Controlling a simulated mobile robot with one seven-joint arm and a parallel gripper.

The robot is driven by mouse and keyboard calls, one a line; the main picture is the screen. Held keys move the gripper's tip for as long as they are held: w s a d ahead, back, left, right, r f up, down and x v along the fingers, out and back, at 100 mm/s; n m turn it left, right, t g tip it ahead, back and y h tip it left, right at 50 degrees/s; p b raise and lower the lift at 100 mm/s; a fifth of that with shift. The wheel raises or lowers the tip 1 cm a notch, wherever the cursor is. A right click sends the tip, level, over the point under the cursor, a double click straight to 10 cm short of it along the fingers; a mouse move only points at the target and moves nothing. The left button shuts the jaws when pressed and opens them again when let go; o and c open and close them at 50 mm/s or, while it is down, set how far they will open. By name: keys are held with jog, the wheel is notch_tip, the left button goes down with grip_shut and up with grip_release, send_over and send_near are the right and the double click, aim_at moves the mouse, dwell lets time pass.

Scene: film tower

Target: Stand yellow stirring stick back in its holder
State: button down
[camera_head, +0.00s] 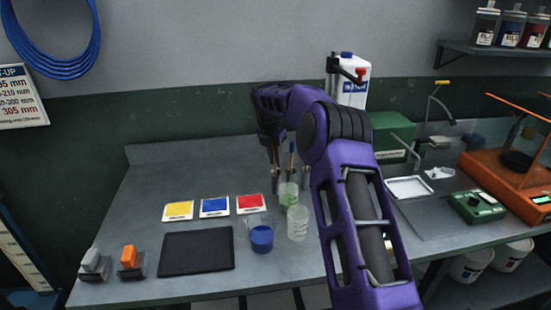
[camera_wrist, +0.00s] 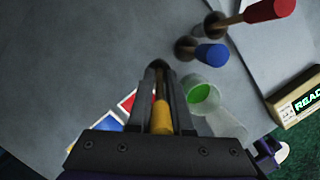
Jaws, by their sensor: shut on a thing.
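In the wrist view the yellow stirring stick (camera_wrist: 161,117) is between the two fingers of my gripper (camera_wrist: 159,72), which is shut on it. Its lower end is hidden by the fingers. A blue stick (camera_wrist: 211,54) and a red stick (camera_wrist: 268,11) stand tilted in the picture in small dark round holders to the right of my gripper. A holder for the yellow stick cannot be made out under the fingertips. In the head view my gripper (camera_head: 274,163) points down over the rear middle of the bench, left of the blue stick (camera_head: 291,157).
A beaker with green liquid (camera_wrist: 199,91) is close to the right of my fingers. A blue-filled beaker (camera_head: 261,238) and a clear beaker (camera_head: 298,223) stand in front. Yellow, blue and red cards (camera_head: 250,204) and a black mat (camera_head: 197,251) lie left. The rear left bench is clear.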

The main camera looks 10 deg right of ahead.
jog(key=c, duration=0.8)
grip_release()
jog(key=shift+o, duration=0.2)
jog(key=p+v, duration=0.1)
jog(key=v, duration=1.6)
jog(key=shift+r, duration=0.2)
jog(key=shift+a, duration=0.1)
